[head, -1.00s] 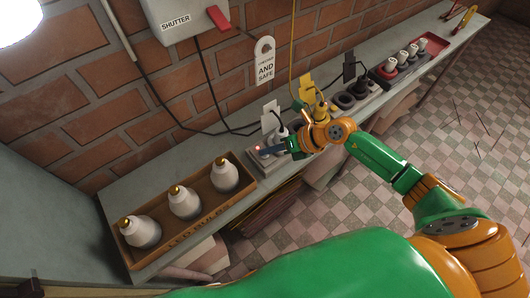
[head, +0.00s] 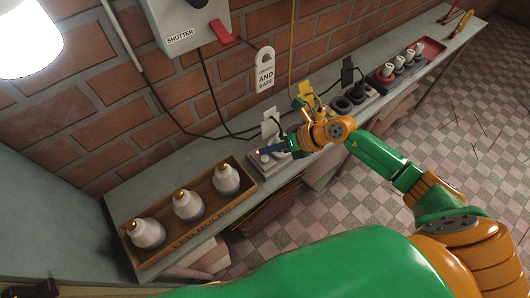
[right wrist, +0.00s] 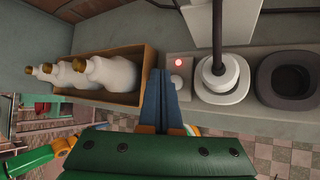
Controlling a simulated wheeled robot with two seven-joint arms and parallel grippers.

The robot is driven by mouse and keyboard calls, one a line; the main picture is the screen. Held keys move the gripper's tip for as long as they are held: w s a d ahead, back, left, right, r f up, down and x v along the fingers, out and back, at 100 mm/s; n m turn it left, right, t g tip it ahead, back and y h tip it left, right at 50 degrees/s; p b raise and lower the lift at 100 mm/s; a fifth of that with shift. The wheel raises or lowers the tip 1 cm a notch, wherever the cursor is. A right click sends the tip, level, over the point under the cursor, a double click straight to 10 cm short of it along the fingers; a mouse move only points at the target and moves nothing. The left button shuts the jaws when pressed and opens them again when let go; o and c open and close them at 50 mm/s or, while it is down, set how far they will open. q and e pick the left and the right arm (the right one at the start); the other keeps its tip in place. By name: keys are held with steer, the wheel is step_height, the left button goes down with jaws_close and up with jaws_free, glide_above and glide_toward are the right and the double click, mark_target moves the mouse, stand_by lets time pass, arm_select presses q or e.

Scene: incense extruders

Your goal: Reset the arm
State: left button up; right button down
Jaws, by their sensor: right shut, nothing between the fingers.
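My right gripper (head: 268,151) reaches in over the bench, just above a grey socket block (head: 254,162) with a lit red light. Its blue fingers are shut together with nothing between them. In the right wrist view the shut fingers (right wrist: 163,75) point at the bench, beside the red light (right wrist: 178,62) and a small round pale knob (right wrist: 177,80). Whether the fingertips touch the block cannot be told. My left gripper is not in view.
Left of the fingers is a wooden tray (head: 196,241) with three white bulbs. To the right are a white plug (right wrist: 220,72) with a black cable and a dark round socket (right wrist: 290,80). A shutter box (head: 187,18) hangs on the brick wall.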

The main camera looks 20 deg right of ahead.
arm_select(q)
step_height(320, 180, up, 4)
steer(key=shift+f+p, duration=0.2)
steer(key=shift+p, duration=1)
arm_select(e)
step_height(320, 180, up, 4)
steer(key=shift+f, duration=0.1)
